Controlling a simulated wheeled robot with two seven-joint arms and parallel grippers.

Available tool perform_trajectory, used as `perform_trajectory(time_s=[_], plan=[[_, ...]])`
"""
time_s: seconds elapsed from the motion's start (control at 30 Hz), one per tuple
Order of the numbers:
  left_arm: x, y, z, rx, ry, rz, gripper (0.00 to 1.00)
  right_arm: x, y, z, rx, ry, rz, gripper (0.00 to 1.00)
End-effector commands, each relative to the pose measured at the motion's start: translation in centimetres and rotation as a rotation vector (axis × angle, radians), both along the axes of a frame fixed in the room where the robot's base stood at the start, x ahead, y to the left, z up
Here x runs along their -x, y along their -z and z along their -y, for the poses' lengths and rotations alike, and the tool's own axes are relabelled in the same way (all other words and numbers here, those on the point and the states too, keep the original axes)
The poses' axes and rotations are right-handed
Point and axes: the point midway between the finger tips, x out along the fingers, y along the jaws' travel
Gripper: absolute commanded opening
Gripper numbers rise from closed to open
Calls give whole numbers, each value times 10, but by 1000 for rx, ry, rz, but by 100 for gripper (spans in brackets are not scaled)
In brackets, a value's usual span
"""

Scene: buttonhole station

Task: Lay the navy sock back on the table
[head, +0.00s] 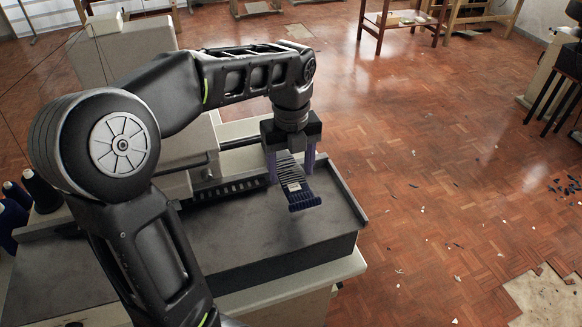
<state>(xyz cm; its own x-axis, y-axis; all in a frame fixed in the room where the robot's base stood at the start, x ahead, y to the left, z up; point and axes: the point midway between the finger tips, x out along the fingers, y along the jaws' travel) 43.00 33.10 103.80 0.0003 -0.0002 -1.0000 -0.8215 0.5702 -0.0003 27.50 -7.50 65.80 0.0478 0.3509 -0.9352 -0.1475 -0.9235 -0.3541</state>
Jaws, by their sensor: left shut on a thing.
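My left arm comes in from the left and reaches over the machine table (215,240). My left gripper (290,166) points down, with its purple fingers on either side of the navy sock (305,201). The gripper is shut on the sock. The sock is dark and ribbed, with a small pale patch on it, and its lower end hangs toward the front above the dark table top. I cannot tell whether its lower end touches the table. My right gripper is not in view.
A pale machine (190,170) stands behind the gripper on the table. Dark thread cones (42,192) stand at the left. The front of the dark top is clear. Beyond its right edge lies open parquet floor (430,200) with scattered scraps. A wooden table (400,22) stands far back.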

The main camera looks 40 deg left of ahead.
Motion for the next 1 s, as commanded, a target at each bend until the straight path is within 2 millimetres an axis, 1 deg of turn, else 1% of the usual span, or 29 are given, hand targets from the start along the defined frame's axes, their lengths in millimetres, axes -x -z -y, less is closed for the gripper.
perform_trajectory(time_s=[0.17,0.27,0.37,0.47,0.57,0.67,0.9,1.0], plan=[[-1,0,1,0,-9,0,24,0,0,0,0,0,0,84],[-3,1,3,1,-53,-1,24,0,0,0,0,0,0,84],[-9,3,9,3,-149,-2,24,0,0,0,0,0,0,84],[-18,6,17,4,-307,-3,24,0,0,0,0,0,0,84],[-29,11,29,6,-523,-4,24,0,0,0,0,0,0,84],[-42,16,44,6,-779,-6,24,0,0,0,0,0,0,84],[-72,30,86,4,-1442,-8,24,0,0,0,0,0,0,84],[-82,35,102,1,-1695,-6,24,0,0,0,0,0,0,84]])
